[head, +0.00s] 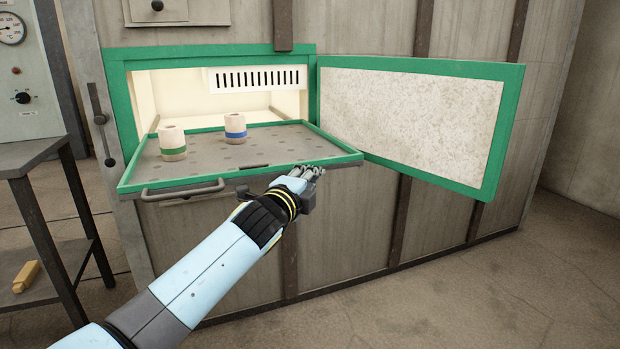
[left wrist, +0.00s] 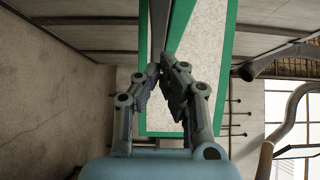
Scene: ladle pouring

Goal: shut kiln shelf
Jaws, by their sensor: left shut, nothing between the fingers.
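The kiln shelf (head: 218,147) is a grey perforated tray with a green rim, pulled out of the kiln opening in the head view. Its dark bar handle (head: 183,190) is on the front edge at the left. Two pale cups stand on it, one with a green band (head: 172,143) and one with a blue band (head: 236,131). My left gripper (head: 314,172) is shut and empty at the shelf's front edge, right of the handle; I cannot tell if it touches. Its closed fingers also show in the left wrist view (left wrist: 165,62). My right gripper is not in view.
The green-framed kiln door (head: 410,115) stands open to the right. A dark side table (head: 40,200) stands at the left, with a yellow block (head: 26,276) on its lower shelf. A control panel with a gauge (head: 12,28) is behind it. The floor at the right is clear.

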